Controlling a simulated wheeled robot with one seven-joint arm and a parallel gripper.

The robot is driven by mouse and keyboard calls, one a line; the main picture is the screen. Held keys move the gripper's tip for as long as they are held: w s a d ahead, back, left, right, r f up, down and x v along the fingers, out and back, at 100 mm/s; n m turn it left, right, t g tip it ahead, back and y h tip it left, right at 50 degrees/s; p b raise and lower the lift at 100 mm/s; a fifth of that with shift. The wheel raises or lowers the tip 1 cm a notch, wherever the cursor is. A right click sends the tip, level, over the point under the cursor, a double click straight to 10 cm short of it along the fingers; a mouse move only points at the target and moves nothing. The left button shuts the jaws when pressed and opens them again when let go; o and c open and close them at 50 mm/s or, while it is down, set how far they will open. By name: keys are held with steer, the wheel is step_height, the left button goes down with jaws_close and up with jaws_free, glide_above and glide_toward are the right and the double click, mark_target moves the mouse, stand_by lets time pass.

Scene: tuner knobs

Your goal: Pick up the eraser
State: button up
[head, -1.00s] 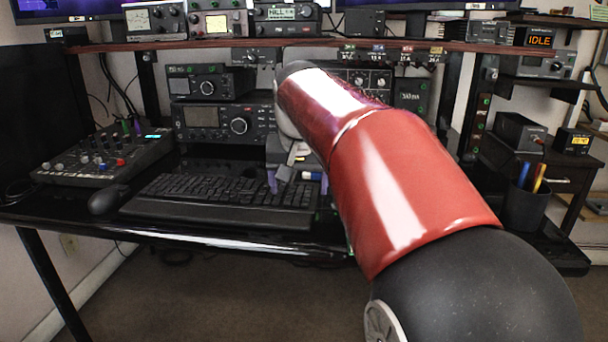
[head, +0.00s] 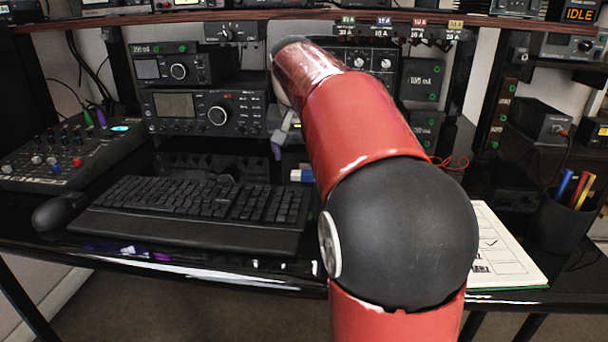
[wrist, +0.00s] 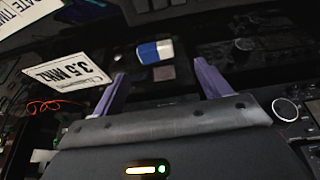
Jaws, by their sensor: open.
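The eraser is a small block, blue at one end and white at the other. In the wrist view the eraser (wrist: 155,51) lies on the dark desk beyond my fingertips, roughly centred between them. In the head view only one purple finger shows, above and left of the eraser; the rest is behind my arm.
A black keyboard (head: 190,215) lies in front of the eraser. Radio units (head: 208,109) stand behind. A white "3.5 MHz" card (wrist: 68,71) is left of the eraser in the wrist view.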

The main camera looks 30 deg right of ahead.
mark_target(303, 173)
steer(key=x, duration=0.3)
steer(key=s+x, duration=0.1)
steer(key=x, duration=0.1)
steer(key=shift+w+d+f+b, duration=0.1)
steer(key=shift+f+b, duration=0.15)
steer(key=shift+b, duration=0.05)
steer(key=shift+c, duration=0.3)
steer(key=c, duration=1)
